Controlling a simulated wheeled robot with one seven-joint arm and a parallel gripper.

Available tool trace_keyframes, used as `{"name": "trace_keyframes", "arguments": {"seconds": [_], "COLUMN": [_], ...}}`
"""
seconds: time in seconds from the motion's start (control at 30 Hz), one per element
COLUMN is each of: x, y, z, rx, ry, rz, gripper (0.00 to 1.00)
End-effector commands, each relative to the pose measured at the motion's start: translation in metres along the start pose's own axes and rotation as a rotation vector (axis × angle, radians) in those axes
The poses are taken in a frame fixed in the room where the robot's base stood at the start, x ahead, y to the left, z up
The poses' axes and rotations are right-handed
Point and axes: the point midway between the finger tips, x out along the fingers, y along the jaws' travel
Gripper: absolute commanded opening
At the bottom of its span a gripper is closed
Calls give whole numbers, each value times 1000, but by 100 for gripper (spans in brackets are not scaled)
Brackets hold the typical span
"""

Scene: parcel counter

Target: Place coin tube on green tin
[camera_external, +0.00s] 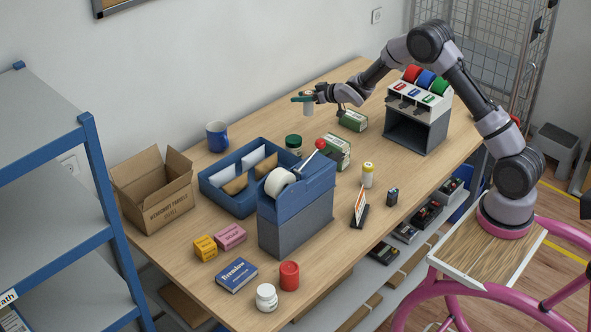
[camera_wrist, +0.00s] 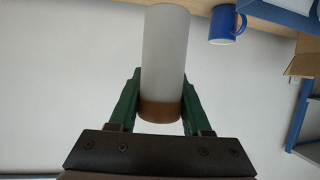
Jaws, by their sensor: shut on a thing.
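The coin tube (camera_wrist: 165,60) is a pale grey-white cylinder with a copper-brown end band. In the wrist view it stands between the green fingers of my gripper (camera_wrist: 161,105), which is shut on it near the brown end. In the external view my gripper (camera_external: 304,98) holds the tube (camera_external: 308,108) roughly upright above the table, its pale part hanging below the fingers. The green tin (camera_external: 293,141) is a small round dark green thing on the table, behind the blue dispenser. It is below and slightly left of the tube in the picture, apart from it; its lower part is partly hidden.
A blue tray (camera_external: 212,192) and a blue-grey dispenser with a red-knobbed lever (camera_external: 297,212) stand close to the tin. Green boxes (camera_external: 336,150) lie to its right. A blue mug (camera_external: 217,136) and an open carton (camera_external: 152,190) are left.

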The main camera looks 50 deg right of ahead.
Motion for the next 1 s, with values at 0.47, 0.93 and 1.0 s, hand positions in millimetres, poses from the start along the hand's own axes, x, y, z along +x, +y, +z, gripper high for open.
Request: {"name": "trace_keyframes", "arguments": {"seconds": [0.47,0.93,1.0], "x": [1,25,27], "y": [-79,-83,-83], "z": [-34,24,29], "rx": [-143,-149,-149], "ry": [0,-1,-1], "rz": [-347,-364,-364], "gripper": [0,0,0]}}
